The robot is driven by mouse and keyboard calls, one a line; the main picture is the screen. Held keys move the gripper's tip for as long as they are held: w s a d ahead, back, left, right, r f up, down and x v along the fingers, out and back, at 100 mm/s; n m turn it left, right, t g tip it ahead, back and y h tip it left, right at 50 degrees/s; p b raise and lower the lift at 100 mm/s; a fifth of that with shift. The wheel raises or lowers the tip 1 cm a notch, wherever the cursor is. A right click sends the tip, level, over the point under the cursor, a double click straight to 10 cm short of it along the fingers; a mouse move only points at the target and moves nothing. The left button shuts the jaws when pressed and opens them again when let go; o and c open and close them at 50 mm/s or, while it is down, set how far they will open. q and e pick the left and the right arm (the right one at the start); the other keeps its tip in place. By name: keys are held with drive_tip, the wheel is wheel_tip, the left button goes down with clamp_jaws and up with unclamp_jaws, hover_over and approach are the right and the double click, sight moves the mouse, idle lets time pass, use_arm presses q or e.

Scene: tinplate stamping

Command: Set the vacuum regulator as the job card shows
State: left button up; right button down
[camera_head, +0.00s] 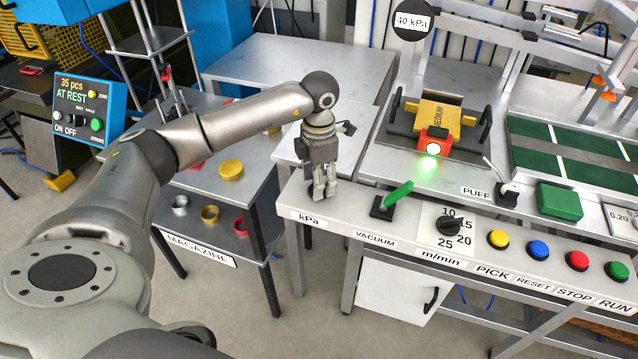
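A round gauge (412,20) at the top reads "40 kPa". A green lever (397,195) labelled "VACUUM" stands tilted to the right of the gripper. I cannot make out a job card for certain. My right gripper is out of view.
A black dial (447,226) marked 10 to 25 m/min and yellow, blue, red and green buttons (538,250) line the console's right side. Behind are a yellow block (440,114) with a lit lamp and a green belt (570,150). The magazine shelves (225,235) stand left.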

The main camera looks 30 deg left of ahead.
use_arm(q)
drive_tip(key=m+b, duration=0.2)
drive_tip(key=m, duration=0.3)
drive_tip(key=shift+m, duration=0.3)
drive_tip(key=shift+m+b, duration=1)
drive_tip(key=shift+m, duration=1.2)
drive_tip(key=shift+r, duration=0.1)
drive_tip(key=o, duration=1)
wheel_tip(320, 180, up, 12)
drive_tip(key=shift+f, duration=0.1)
